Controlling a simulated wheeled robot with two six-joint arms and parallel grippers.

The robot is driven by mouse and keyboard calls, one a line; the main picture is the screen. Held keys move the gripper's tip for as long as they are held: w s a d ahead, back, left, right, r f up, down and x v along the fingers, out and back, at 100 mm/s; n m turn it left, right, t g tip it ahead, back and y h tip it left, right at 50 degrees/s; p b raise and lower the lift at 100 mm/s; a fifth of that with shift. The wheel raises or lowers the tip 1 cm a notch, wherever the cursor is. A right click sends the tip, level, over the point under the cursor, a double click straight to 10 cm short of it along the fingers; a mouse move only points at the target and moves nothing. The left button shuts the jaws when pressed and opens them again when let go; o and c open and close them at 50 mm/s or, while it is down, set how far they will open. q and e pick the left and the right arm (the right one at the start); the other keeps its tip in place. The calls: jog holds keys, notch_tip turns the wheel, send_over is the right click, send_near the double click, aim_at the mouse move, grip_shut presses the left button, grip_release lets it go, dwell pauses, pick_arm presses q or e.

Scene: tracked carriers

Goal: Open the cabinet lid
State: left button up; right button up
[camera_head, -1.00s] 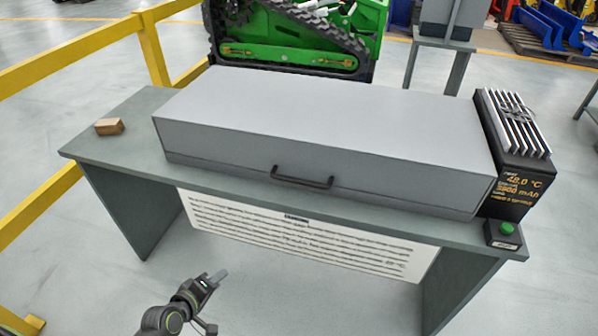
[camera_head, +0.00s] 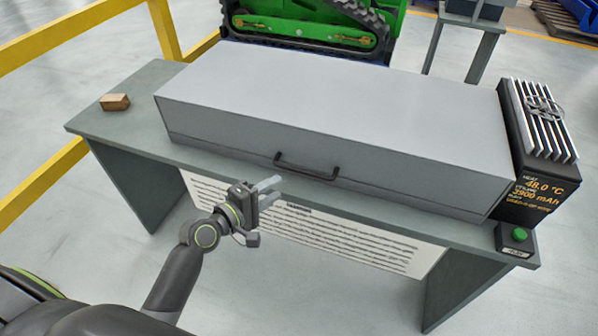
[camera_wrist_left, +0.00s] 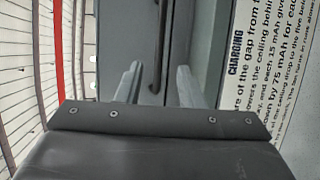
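The grey cabinet (camera_head: 330,95) is a long box lying on the table, with its lid shut. A dark bar handle (camera_head: 306,168) sits on its front face. My left gripper (camera_head: 270,190) is just in front of and below the left end of the handle, apart from it. In the left wrist view its two fingers (camera_wrist_left: 158,85) are spread with nothing between them, and the handle (camera_wrist_left: 160,45) shows beyond, between the fingertips. My right gripper is not in view.
The grey-green table (camera_head: 120,135) carries a small wooden block (camera_head: 115,102) at left, a dark display unit with fins (camera_head: 535,150) at right and a green button box (camera_head: 515,238). A white text panel (camera_head: 330,238) hangs below the table's front. A yellow rail (camera_head: 60,40) stands at left.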

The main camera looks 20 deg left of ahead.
aim_at(301, 173)
pick_arm(q)
jog(key=x, duration=0.9)
jog(key=shift+w+d+f, duration=0.1)
jog(key=shift+w+d, duration=0.05)
jog(key=shift+w, duration=0.2)
grip_shut()
